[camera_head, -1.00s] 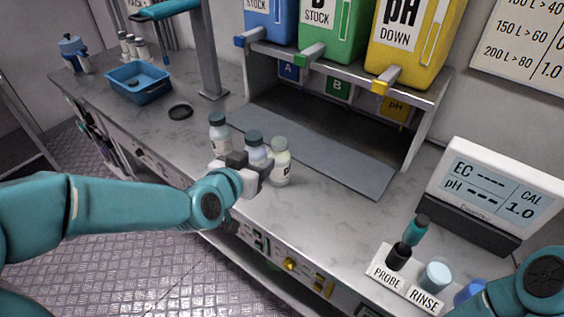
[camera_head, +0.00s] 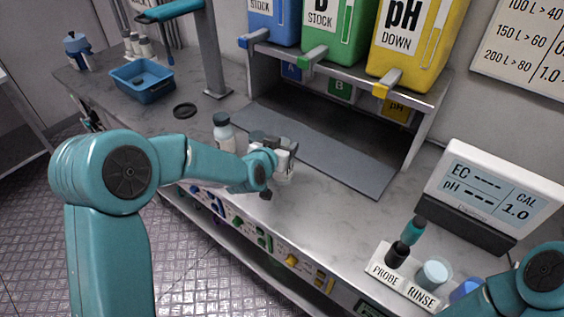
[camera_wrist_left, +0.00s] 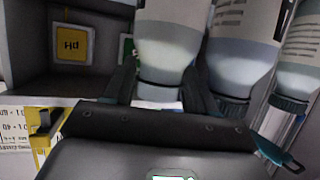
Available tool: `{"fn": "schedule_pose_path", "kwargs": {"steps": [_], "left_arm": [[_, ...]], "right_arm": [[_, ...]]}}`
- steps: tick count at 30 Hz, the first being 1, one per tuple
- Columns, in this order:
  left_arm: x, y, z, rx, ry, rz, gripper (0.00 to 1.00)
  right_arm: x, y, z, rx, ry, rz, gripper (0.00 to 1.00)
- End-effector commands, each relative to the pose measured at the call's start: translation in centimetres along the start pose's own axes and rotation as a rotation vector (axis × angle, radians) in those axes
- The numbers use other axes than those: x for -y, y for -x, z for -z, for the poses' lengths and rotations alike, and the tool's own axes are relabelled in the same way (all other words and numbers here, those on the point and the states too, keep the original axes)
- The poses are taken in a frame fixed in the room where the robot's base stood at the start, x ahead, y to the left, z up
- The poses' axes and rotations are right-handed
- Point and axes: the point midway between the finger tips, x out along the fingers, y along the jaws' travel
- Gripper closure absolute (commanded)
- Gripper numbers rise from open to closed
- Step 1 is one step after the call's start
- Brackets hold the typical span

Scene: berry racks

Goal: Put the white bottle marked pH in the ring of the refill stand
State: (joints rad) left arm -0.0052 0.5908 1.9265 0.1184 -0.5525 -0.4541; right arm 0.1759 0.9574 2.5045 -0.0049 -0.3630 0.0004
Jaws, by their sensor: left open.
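Several small bottles stand in a row on the counter. The rightmost, a pale bottle with a light cap (camera_head: 285,174), is partly hidden by my left gripper (camera_head: 286,150). In the left wrist view, upside down, this pale bottle (camera_wrist_left: 168,45) stands between the two open fingers near its cap; I cannot see a firm grip. Its mark is not readable. Two dark-capped bottles stand beside it, one (camera_head: 223,132) clear and one mostly hidden. A dark ring-like disc (camera_head: 185,110) lies by a grey post (camera_head: 208,55); I cannot tell whether it is the stand's ring. My right gripper is out of view.
Blue, green and yellow jugs (camera_head: 410,40) sit on a shelf above an open bay with a grey mat (camera_head: 320,150). A blue tray (camera_head: 143,82) is at the far left. A meter (camera_head: 490,195) and probe holder (camera_head: 405,275) stand at right. The counter's right-middle is clear.

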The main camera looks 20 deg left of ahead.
Motion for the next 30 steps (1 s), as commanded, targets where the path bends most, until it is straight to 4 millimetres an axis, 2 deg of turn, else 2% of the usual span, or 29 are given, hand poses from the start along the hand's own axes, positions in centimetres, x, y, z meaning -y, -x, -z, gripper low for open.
{"fn": "schedule_pose_path", "kwargs": {"steps": [4, 5, 9, 10, 18, 22, 26, 30], "left_arm": [[0.0, 0.0, 0.0, 0.000, 0.000, 0.000, 0.44], [0.0, 0.0, 0.0, 0.000, 0.000, 0.000, 0.50], [0.0, 0.0, -0.1, 0.001, 0.000, 0.000, 0.96], [0.0, 0.0, -0.1, 0.001, 0.000, 0.000, 1.00], [0.0, 0.1, 0.0, 0.000, 0.000, 0.000, 1.00], [0.0, 0.3, 0.7, -0.003, -0.001, 0.001, 1.00], [0.1, 1.0, 2.3, -0.006, 0.000, 0.002, 1.00], [0.0, 2.1, 5.2, -0.008, 0.000, 0.001, 1.00]], "right_arm": [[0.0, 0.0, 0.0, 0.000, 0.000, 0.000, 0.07], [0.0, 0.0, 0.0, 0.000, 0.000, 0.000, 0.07], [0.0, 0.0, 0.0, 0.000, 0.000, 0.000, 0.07], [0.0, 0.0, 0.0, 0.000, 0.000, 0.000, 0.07], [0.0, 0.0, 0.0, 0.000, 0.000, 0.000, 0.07], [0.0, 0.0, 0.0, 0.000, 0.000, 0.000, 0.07], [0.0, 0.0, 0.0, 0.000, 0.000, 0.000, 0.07], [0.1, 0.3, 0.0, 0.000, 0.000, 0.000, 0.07]]}}
